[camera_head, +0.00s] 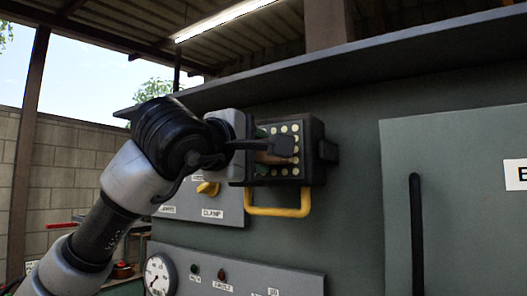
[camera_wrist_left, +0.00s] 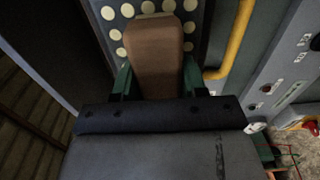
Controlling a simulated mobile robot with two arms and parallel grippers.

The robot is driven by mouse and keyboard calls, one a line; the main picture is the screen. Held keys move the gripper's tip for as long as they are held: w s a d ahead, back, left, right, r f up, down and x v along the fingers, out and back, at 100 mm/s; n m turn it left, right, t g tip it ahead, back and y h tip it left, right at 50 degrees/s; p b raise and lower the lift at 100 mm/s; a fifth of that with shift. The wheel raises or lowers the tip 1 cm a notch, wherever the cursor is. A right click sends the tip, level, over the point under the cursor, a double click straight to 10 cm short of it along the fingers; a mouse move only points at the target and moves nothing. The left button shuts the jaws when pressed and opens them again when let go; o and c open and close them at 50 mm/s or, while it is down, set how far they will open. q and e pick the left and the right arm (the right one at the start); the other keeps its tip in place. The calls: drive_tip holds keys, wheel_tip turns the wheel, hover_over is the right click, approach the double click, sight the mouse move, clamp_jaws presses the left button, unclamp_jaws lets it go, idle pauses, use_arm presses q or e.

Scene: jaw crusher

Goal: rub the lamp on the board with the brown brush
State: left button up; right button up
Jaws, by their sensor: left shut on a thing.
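The lamp (camera_head: 317,145) is a dark box with rows of pale round lights and a yellow handle below it, mounted on the grey-green board. It also shows in the left wrist view (camera_wrist_left: 190,27). My left gripper (camera_head: 275,147) is at the lamp's face, reaching in from the left. It is shut on the brown brush (camera_wrist_left: 155,62), which sits between its green fingers in the wrist view. In the head view only a bit of the brush (camera_head: 268,158) shows behind my fingers. It overlaps the lights; whether it touches them, I cannot tell. My right gripper is out of view.
The yellow handle (camera_head: 278,211) sticks out just under the lamp. A panel with a yellow knob (camera_head: 208,188) is at lower left. A gauge (camera_head: 160,275) and small indicator lamps are below. A door with a black handle (camera_head: 417,235) is at right. A ledge (camera_head: 380,75) runs above.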

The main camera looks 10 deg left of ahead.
use_arm(q)
drive_tip(key=shift+w+a, duration=0.3)
drive_tip(key=shift+a, duration=0.4)
drive_tip(key=shift+w+a, duration=0.25)
drive_tip(key=shift+a, duration=0.4)
drive_tip(key=shift+r+p, duration=0.5)
drive_tip(key=shift+r, duration=0.05)
drive_tip(key=shift+s+d+b, duration=0.2)
drive_tip(key=shift+s+d, duration=0.25)
drive_tip(key=shift+d, duration=0.8)
drive_tip(key=shift+s+d+b, duration=0.2)
drive_tip(key=shift+s+d, duration=0.3)
drive_tip(key=shift+d, duration=0.75)
drive_tip(key=shift+s+d+b, duration=0.2)
drive_tip(key=shift+s+d, duration=0.25)
drive_tip(key=shift+d, duration=0.9)
drive_tip(key=shift+w+a, duration=0.45)
drive_tip(key=shift+a, duration=0.85)
drive_tip(key=shift+w+a, duration=0.5)
drive_tip(key=shift+a, duration=0.75)
drive_tip(key=shift+w+a, duration=0.45)
drive_tip(key=shift+a, duration=0.85)
drive_tip(key=shift+b+v, duration=1.2)
drive_tip(key=shift+v, duration=1.8)
